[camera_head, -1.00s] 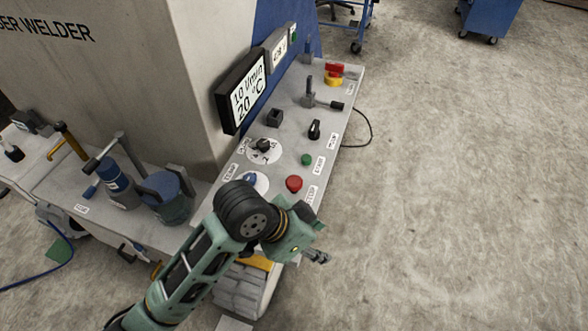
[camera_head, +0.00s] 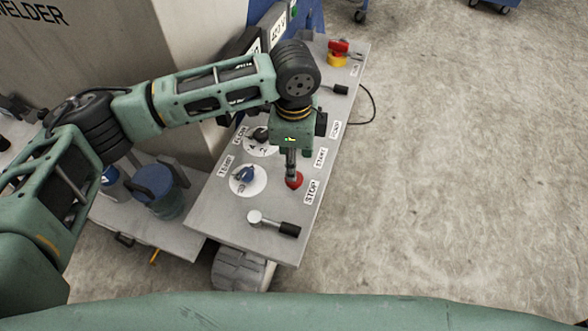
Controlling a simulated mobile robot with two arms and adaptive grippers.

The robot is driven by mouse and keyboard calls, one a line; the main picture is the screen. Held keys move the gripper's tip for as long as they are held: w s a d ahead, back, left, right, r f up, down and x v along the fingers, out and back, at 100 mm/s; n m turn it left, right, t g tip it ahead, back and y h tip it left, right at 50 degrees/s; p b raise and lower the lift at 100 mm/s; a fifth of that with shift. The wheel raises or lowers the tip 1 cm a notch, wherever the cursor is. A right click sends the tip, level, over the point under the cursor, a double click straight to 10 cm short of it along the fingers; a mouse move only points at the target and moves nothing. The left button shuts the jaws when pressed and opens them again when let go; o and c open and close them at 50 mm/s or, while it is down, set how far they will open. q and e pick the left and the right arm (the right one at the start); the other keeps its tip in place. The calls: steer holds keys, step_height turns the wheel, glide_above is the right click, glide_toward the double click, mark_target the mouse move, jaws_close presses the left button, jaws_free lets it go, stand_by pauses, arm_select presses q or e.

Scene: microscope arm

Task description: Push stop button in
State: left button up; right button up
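The red stop button (camera_head: 296,181) sits on the grey control panel (camera_head: 225,213), beside the STOP label (camera_head: 311,192). My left gripper (camera_head: 291,178) points down at the button from above and covers part of it. Its fingers appear close together, with nothing seen between them. The fingertips overlap the button in the picture; I cannot tell whether they touch it or whether it is pressed in. My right gripper is not in view.
A lever with a black grip (camera_head: 288,229) lies in front. A red and yellow switch (camera_head: 338,52) is at the far end. The floor on the right is clear.

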arm_select(q)
step_height(320, 180, down, 5)
steer(key=shift+s+f+p, duration=0.1)
steer(key=shift+f+p, duration=0.05)
steer(key=shift+p, duration=0.55)
steer(key=shift+f, duration=0.75)
jaws_close()
